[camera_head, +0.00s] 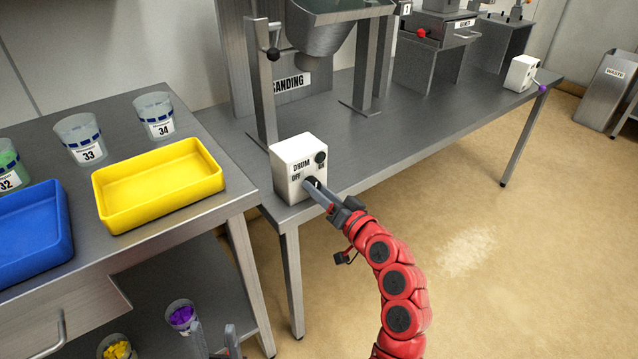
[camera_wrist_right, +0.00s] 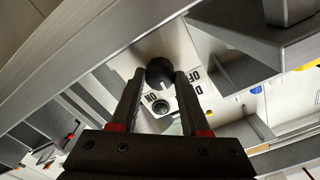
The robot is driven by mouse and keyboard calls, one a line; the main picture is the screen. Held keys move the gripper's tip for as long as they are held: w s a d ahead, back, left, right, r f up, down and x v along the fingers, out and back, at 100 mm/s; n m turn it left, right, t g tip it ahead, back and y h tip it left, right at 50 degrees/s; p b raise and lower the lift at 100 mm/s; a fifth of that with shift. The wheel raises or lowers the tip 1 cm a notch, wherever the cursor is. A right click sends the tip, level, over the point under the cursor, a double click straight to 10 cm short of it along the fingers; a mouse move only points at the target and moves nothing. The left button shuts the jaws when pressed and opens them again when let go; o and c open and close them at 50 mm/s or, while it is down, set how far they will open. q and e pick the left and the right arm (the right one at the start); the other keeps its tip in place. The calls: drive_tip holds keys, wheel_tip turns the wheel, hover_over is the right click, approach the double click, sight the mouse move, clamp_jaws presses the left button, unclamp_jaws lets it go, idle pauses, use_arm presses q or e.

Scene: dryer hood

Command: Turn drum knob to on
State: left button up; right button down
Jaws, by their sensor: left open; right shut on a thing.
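The white drum box (camera_head: 290,170) stands at the near left corner of the sanding table, with DRUM, OFF and ON printed on its face. Its black drum knob (camera_head: 311,183) is low on that face. In the right wrist view the knob (camera_wrist_right: 159,70) sits between the fingertips of my right gripper (camera_wrist_right: 160,83), which is shut on it. The right gripper (camera_head: 316,189) partly covers the knob in the head view, and where the knob points is unclear. My left gripper (camera_head: 215,342) is open and empty at the bottom edge of the head view.
A second round black part (camera_head: 320,157) is on the box's upper right. A side table at left holds a yellow tray (camera_head: 160,185), a blue tray (camera_head: 32,235) and labelled cups. A metal frame (camera_head: 262,85) rises behind the box.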

drive_tip(key=m+p, duration=0.4)
drive_tip(key=m, duration=0.3)
drive_tip(key=shift+m+p, duration=0.3)
drive_tip(key=shift+p, duration=0.05)
idle(0.4)
drive_tip(key=shift+c, duration=1.9)
unclamp_jaws()
drive_tip(key=v, duration=1.7)
drive_tip(key=shift+s, duration=0.15)
drive_tip(key=shift+d, duration=0.1)
